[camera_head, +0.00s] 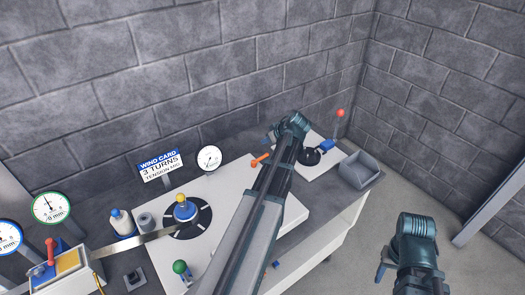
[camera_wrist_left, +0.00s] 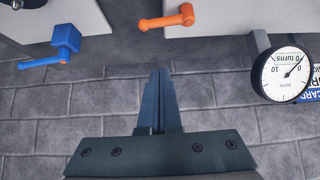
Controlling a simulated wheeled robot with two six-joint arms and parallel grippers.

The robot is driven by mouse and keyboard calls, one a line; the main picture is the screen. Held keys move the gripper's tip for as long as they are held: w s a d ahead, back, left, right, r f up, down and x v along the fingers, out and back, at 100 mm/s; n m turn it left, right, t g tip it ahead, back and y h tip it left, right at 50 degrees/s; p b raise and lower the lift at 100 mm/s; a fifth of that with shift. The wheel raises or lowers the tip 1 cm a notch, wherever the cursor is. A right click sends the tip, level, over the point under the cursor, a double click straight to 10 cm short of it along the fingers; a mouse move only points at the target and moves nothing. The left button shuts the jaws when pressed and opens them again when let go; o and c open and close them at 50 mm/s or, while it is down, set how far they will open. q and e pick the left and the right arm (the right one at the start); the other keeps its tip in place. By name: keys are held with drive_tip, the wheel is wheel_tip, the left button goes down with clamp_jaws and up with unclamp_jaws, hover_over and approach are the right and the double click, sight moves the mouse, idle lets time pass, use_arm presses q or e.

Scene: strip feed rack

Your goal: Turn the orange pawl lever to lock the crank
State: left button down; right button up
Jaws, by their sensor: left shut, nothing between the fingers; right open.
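The orange pawl lever (camera_head: 260,160) stands on the white bench top, just left of my left arm in the head view. In the left wrist view the orange lever (camera_wrist_left: 168,21) is at the top, with its arm pointing left. My left gripper (camera_wrist_left: 158,74) is shut and empty, below the lever in that view and apart from it. A crank with a red knob (camera_head: 340,113) stands at the bench's far right, beside a black disc (camera_head: 308,157) partly hidden by my arm. My right gripper (camera_head: 386,262) is open at the lower right, away from the bench.
A blue lever (camera_wrist_left: 62,44) lies left of the orange one in the wrist view. A turns dial (camera_wrist_left: 284,76) and a wind card (camera_head: 159,167) stand behind the bench. A grey bin (camera_head: 368,183) sits at the bench's right end. A reel with a yellow-topped hub (camera_head: 185,208) lies left.

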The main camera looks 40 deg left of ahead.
use_arm(q)
drive_tip(key=b+x, duration=0.4)
drive_tip(key=x, duration=0.1)
drive_tip(key=b+x, duration=0.4)
drive_tip(key=x, duration=0.1)
drive_tip(key=shift+f, duration=0.4)
drive_tip(key=d, duration=0.2)
drive_tip(key=s+d, duration=0.1)
drive_tip(key=shift+d, duration=0.55)
